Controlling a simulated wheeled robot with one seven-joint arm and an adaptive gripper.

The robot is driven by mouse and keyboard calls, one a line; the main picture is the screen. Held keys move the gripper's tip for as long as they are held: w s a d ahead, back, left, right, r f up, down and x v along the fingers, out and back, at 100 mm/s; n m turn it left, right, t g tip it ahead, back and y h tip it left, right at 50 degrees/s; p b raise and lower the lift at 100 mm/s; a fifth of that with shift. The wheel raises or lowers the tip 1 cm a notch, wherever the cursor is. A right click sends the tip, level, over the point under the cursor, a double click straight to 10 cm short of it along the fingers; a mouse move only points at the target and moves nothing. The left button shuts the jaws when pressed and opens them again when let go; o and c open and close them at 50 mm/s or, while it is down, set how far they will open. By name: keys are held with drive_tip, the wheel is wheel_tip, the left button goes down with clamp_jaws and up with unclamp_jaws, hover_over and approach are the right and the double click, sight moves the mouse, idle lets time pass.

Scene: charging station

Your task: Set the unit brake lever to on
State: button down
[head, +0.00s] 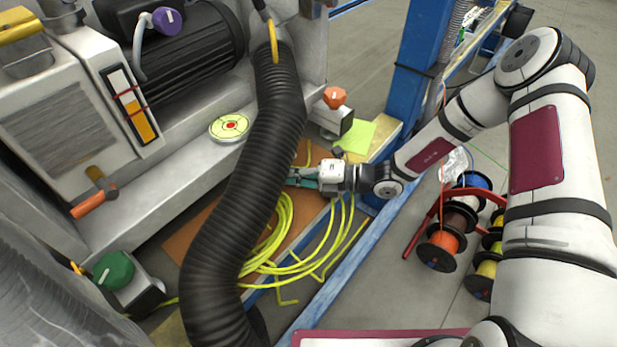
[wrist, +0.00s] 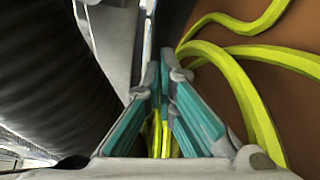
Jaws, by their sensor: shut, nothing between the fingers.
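A lever with an orange grip (head: 94,203) sticks out of the lower front of the grey unit (head: 55,120) at the left in the head view. Its grip points down and to the left, and no label on it is readable. My gripper (head: 290,178) is well to the right of this lever, beyond the thick black hose, low over the brown board. In the wrist view my gripper's teal fingers (wrist: 163,75) meet at the tips and hold nothing. The lever does not show in the wrist view.
The thick black corrugated hose (head: 245,170) stands between my gripper and the lever; it also fills the left of the wrist view (wrist: 60,80). Yellow cable (head: 275,240) lies coiled below. An orange knob (head: 335,97), a green knob (head: 114,270) and a blue post (head: 415,60) stand around.

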drive_tip(key=shift+w+d+r+b, duration=0.1)
drive_tip(key=shift+w+d+b, duration=0.2)
drive_tip(key=shift+w, duration=0.3)
drive_tip(key=shift+w+d+r+b, duration=0.15)
drive_tip(key=shift+w+d, duration=0.15)
drive_tip(key=shift+w, duration=0.25)
drive_tip(key=shift+w+d+r, duration=0.2)
drive_tip(key=shift+w+d, duration=0.05)
drive_tip(key=shift+w, duration=0.35)
drive_tip(key=shift+w+d+n+h+p, duration=0.25)
drive_tip(key=shift+n+h+p, duration=0.15)
drive_tip(key=shift+n+p, duration=0.1)
